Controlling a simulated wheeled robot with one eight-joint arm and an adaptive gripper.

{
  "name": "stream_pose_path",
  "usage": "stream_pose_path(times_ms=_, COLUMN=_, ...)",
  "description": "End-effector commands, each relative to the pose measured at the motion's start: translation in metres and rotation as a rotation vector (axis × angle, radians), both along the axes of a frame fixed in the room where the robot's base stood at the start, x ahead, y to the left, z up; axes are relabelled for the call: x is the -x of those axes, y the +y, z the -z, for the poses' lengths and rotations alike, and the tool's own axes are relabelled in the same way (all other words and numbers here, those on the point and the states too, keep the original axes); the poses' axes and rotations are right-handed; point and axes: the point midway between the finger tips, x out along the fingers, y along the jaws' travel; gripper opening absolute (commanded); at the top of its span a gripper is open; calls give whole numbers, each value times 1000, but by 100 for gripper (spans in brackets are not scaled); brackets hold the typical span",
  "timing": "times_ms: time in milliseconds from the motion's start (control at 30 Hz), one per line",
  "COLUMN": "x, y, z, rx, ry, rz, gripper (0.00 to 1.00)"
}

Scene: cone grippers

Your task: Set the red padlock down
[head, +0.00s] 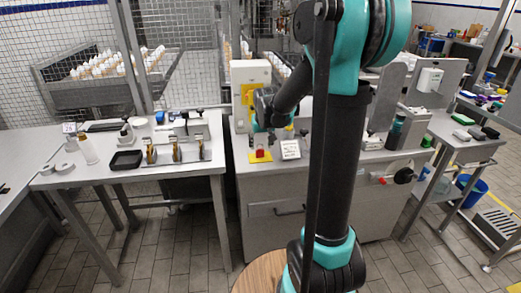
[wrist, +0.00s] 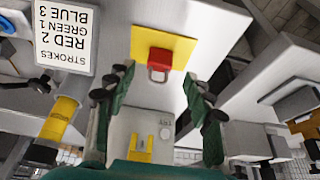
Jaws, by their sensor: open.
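The red padlock (head: 259,153) rests on a yellow square (head: 254,158) near the front edge of the grey cabinet top. In the wrist view the padlock (wrist: 160,60) shows its red body on the yellow square (wrist: 182,45), with its metal shackle pointing toward my gripper. My gripper (wrist: 156,76) is open and empty, its two dark green fingers well apart on either side of the shackle in the picture, with clear gaps. In the head view my gripper (head: 262,122) is above and behind the padlock, partly hidden by my arm.
A white card (head: 290,149) stands right of the yellow square; in the wrist view its card (wrist: 62,38) reads strokes: red 2, green 1, blue 3. A white panel with yellow parts (head: 250,85) stands behind. A table with a black tray (head: 125,160) is at the left.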

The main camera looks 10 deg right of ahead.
Motion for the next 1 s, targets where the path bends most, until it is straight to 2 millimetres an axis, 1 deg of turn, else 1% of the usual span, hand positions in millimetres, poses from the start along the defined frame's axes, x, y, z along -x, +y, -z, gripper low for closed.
stream_pose_path(times_ms=100, x=9, y=0, z=-20, rx=0, ry=0, rz=0, gripper=53)
stream_pose_path(times_ms=300, x=20, y=0, z=-46, rx=0, ry=0, rz=0, gripper=53)
stream_pose_path(times_ms=467, x=24, y=0, z=-57, rx=0, ry=0, rz=0, gripper=53)
stream_pose_path(times_ms=567, x=36, y=-3, z=-55, rx=0, ry=1, rz=1, gripper=53)
stream_pose_path(times_ms=667, x=69, y=-10, z=-42, rx=0, ry=4, rz=2, gripper=53)
stream_pose_path(times_ms=767, x=121, y=-20, z=-17, rx=-2, ry=9, rz=4, gripper=53)
stream_pose_path(times_ms=800, x=143, y=-24, z=-6, rx=-2, ry=11, rz=4, gripper=53)
stream_pose_path(times_ms=867, x=174, y=-28, z=10, rx=-2, ry=14, rz=5, gripper=53)
stream_pose_path(times_ms=900, x=194, y=-31, z=21, rx=-2, ry=16, rz=5, gripper=53)
stream_pose_path(times_ms=1000, x=236, y=-35, z=44, rx=-2, ry=20, rz=4, gripper=53)
